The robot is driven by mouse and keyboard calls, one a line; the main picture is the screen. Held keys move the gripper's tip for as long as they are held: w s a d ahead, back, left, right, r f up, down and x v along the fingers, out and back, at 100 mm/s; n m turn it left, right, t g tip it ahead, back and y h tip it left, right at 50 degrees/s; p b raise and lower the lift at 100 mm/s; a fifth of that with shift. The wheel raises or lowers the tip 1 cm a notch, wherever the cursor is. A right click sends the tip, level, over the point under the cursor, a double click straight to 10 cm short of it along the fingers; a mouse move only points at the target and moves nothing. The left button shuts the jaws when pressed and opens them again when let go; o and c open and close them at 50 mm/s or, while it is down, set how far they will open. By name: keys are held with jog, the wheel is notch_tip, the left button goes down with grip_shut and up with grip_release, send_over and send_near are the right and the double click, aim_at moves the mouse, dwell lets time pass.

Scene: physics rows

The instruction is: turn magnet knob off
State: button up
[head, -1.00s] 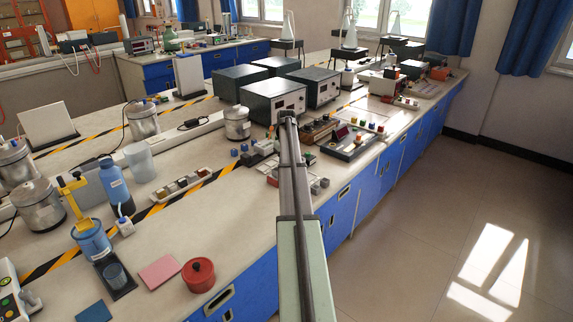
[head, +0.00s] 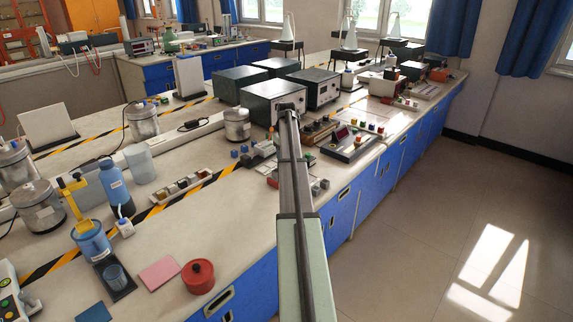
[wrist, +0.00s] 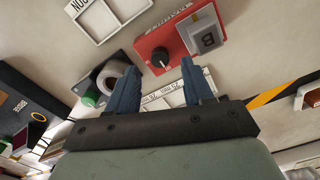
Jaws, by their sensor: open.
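The magnet knob (wrist: 160,57) is a round black knob with a pale pointer line. It sits on a red panel (wrist: 180,42) with white lettering, in the upper middle of the wrist view. My gripper (wrist: 159,67) is open, with a blue finger on each side below the knob in the picture. The knob appears between and beyond the fingertips, and nothing is held. I cannot tell contact or the exact gap. In the head view my arm reaches over the bench, and I cannot make out the knob or the fingers there.
Beside the knob on the red panel is a grey block marked B (wrist: 207,40). A dark unit with a grey ring and green button (wrist: 90,98) lies left of the fingers. White labelled trays (wrist: 108,18) are close by. Dark instrument boxes (head: 272,102) stand beyond my arm.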

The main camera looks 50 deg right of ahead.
notch_tip(320, 180, up, 10)
jog(key=shift+r, duration=0.25)
dwell(0.6)
